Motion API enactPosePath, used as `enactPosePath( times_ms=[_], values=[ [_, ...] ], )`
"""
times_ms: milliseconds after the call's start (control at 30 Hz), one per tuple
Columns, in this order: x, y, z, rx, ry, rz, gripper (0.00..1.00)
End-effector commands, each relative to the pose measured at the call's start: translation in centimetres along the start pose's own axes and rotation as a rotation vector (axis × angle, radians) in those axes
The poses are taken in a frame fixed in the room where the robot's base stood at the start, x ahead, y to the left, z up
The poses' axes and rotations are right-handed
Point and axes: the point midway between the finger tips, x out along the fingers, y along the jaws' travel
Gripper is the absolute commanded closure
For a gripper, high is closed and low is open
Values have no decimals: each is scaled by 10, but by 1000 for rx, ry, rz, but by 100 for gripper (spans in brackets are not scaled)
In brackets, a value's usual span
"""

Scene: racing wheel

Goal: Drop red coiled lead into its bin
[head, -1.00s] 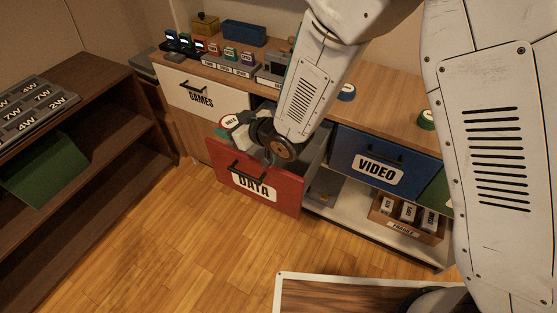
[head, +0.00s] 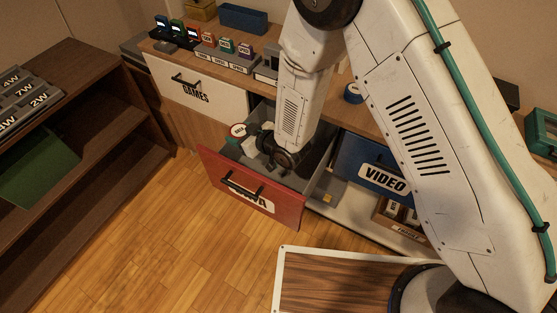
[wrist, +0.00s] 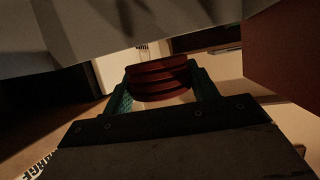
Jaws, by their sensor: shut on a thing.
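The red coiled lead (wrist: 158,75) is between the two green-sided fingers of my gripper (wrist: 162,88) in the wrist view. The fingers are shut on it. In the head view my arm reaches down into the open red drawer (head: 285,208), whose front carries a white label that is partly covered by its handle. The fingertips and the lead cannot be made out clearly there. A round piece with a red and white top (head: 238,130) sits at the drawer's back left corner.
The white GAMES drawer (head: 190,90) is left of the red drawer, and the blue VIDEO drawer (head: 372,168) is right. Small consoles stand on the cabinet top. A dark shelf (head: 105,140) is at left.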

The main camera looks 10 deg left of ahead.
Motion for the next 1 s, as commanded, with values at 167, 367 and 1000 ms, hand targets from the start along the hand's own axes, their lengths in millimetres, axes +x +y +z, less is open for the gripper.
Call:
enactPosePath(
  times_ms=[167,367,1000],
  values=[
    [11,-2,30,-1,-3,-2,66],
    [23,-2,56,-1,-1,-2,66],
    [40,0,98,-1,0,1,66]
  ],
)
